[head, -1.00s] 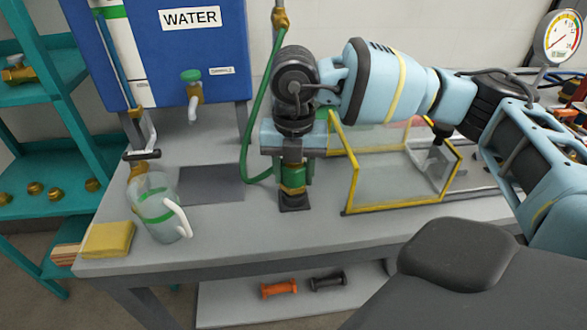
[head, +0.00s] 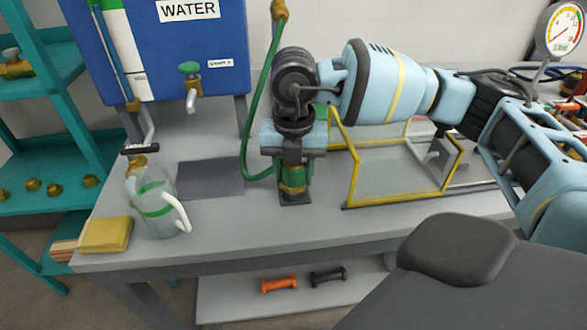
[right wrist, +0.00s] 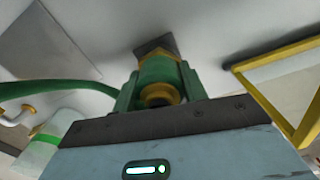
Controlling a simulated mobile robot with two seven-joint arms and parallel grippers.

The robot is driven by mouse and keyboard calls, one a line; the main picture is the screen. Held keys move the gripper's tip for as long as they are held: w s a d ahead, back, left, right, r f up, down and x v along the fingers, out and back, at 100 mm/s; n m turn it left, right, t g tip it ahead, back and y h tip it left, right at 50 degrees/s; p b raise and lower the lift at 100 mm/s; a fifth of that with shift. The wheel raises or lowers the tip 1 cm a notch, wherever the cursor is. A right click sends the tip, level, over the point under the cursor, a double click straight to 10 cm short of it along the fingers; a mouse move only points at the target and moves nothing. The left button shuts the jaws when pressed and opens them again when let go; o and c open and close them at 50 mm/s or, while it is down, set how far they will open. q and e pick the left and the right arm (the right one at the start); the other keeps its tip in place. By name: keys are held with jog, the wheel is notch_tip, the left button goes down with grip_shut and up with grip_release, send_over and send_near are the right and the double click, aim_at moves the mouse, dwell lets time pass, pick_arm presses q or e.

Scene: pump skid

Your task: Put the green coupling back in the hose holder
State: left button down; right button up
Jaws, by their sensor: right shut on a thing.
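The green coupling (head: 292,177) has a brass band at its lower end and sits upright in my right gripper (head: 291,165), which is shut on it. Directly below it on the bench is a dark square base (head: 295,199); I cannot tell whether they touch, or whether this base is the hose holder. In the right wrist view the coupling (right wrist: 160,72) shows with a brass ring, and the dark base (right wrist: 153,45) lies behind it. The green hose (head: 246,150) loops from a brass fitting above to the coupling's left. My left gripper is not in view.
A clear-panelled, yellow-edged guard (head: 352,180) stands just right of the gripper. A jug (head: 157,208) and a yellow sponge (head: 106,235) stand at the bench's left. A blue water tank (head: 165,50) with a tap (head: 191,85) is behind. The bench front is clear.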

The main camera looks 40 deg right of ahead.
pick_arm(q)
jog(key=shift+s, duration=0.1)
pick_arm(e)
jog(key=o, duration=1.2)
jog(key=shift+r, duration=0.25)
notch_tip(320, 180, up, 6)
jog(key=shift+r, duration=0.65)
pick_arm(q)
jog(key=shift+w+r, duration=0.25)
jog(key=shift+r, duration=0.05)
